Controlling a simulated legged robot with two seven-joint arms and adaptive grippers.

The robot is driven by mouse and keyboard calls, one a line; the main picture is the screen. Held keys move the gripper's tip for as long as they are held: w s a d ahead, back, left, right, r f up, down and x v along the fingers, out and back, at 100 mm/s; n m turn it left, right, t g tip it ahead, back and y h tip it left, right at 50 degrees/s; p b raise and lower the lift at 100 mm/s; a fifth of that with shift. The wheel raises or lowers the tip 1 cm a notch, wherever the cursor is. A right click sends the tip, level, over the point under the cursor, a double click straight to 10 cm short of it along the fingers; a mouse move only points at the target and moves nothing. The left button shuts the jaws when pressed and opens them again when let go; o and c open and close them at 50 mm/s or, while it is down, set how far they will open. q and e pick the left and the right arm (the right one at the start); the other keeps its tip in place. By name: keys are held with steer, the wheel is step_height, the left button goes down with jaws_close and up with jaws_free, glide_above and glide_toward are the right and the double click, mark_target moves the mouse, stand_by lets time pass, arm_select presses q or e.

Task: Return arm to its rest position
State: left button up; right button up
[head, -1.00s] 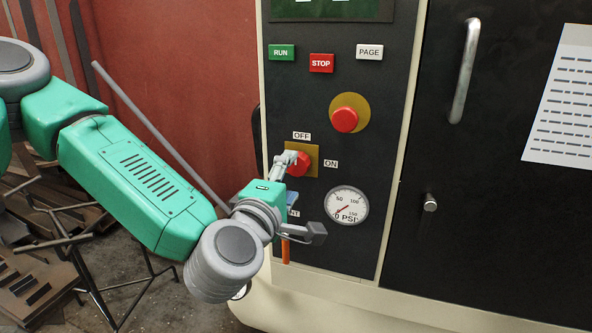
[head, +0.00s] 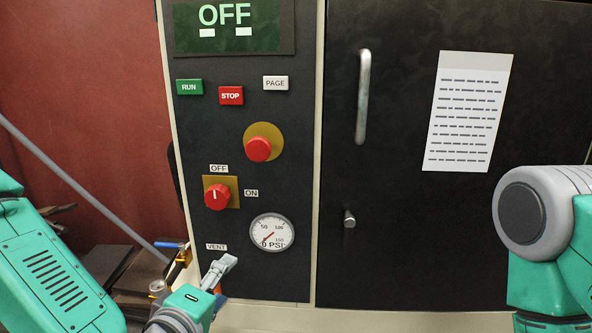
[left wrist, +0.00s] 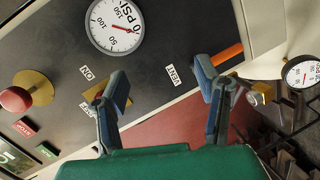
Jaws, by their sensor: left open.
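My left gripper (head: 222,268) is at the bottom of the head view, below the red selector knob (head: 217,197) and near the VENT label (head: 216,246). It is clear of the knob. In the left wrist view my left gripper (left wrist: 162,82) is open, its two fingers wide apart with nothing between them. The knob's white mark points up toward OFF, and the display (head: 226,15) reads OFF. A grey and teal joint of my right arm shows at the right edge of the head view; its gripper is out of view.
The panel carries a red push button (head: 258,149), RUN and STOP buttons and a pressure gauge (head: 272,232) with its needle near zero. A blue-handled brass valve (head: 178,252) is left of the panel. A dark door with a metal handle (head: 363,97) is to the right.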

arm_select(q)
steer(key=s+f+m+g, duration=0.5)
steer(key=s+f, duration=0.1)
steer(key=f, duration=0.7)
steer(key=s+a+f+m+g+y, duration=0.1)
steer(key=s+a+f+m+g, duration=0.3)
steer(key=s+a+f, duration=0.3)
steer(key=s+a+f+m+g+y, duration=0.2)
steer(key=s+a+f+m+g, duration=0.2)
steer(key=s, duration=0.9)
steer(key=a+f+g, duration=0.1)
steer(key=a+f, duration=0.2)
steer(key=f, duration=0.1)
steer(key=shift+s+f+m, duration=0.35)
steer(key=shift+f+m, duration=0.05)
steer(key=shift+w, duration=0.1)
